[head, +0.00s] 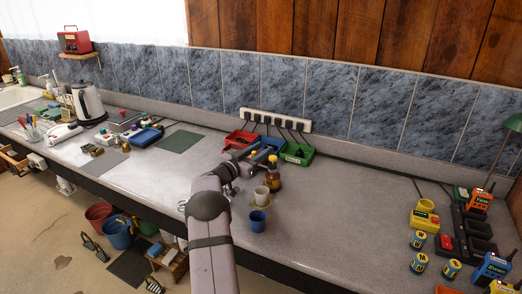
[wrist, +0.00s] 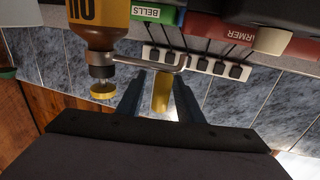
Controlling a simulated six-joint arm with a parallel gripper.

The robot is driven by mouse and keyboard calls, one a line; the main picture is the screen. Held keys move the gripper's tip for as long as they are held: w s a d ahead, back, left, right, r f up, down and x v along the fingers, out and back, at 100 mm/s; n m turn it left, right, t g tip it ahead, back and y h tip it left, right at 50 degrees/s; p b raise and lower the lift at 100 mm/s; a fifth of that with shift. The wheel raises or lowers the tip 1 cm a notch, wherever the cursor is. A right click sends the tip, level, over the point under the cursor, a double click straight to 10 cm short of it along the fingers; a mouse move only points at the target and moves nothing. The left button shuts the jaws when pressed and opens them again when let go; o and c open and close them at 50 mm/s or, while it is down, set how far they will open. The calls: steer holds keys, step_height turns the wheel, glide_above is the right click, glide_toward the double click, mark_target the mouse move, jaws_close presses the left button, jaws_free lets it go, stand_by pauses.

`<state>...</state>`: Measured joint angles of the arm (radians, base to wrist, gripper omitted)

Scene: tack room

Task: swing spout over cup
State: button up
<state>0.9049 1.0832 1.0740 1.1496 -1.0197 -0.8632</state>
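An amber bottle (head: 273,181) with a yellow cap stands on the counter. In the wrist view, upside down, the bottle (wrist: 98,30) shows a yellow label, a metal neck and a thin grey spout (wrist: 140,63) reaching sideways with a bent end. A white cup (head: 261,196) stands just in front of the bottle, with a blue cup (head: 257,221) nearer me. My gripper (wrist: 158,88) is open beside the bottle. A yellow tab (wrist: 162,93) shows between its fingers, with gaps at the sides. I cannot tell whether it touches a finger. The head view barely shows the fingers.
Red, blue and green bins (head: 297,154) stand behind the bottle, below a white power strip (head: 276,121) with black cords. The counter right of the cups is clear.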

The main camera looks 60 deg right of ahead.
mark_target(253, 155)
jaws_close()
steer(key=shift+a+f+n+t+b, duration=0.1)
steer(key=shift+a+n+t+b, duration=0.05)
steer(key=shift+n+t+b, duration=0.2)
steer(key=a+n+t+b, duration=0.1)
steer(key=t+b, duration=0.1)
steer(key=b, duration=0.1)
steer(key=a+n+t+b, duration=0.1)
steer(key=n+t+b, duration=0.1)
steer(key=t+b, duration=0.1)
steer(key=a+n+t+b, duration=0.1)
steer(key=n+t+b, duration=0.1)
steer(key=t+b, duration=0.1)
steer(key=shift+w+a+f+b, duration=0.2)
steer(key=shift+w+f+b, duration=0.15)
steer(key=shift+b, duration=0.45)
steer(key=n+t+b, duration=0.1)
steer(key=b, duration=0.1)
steer(key=a+t+y+b, duration=0.1)
steer(key=shift+w+r+n+t+b, duration=0.1)
steer(key=shift+r+n+t+b, duration=0.15)
steer(key=shift+n+t+b, duration=0.1)
steer(key=shift+r, duration=0.1)
steer(key=shift+a, duration=0.1)
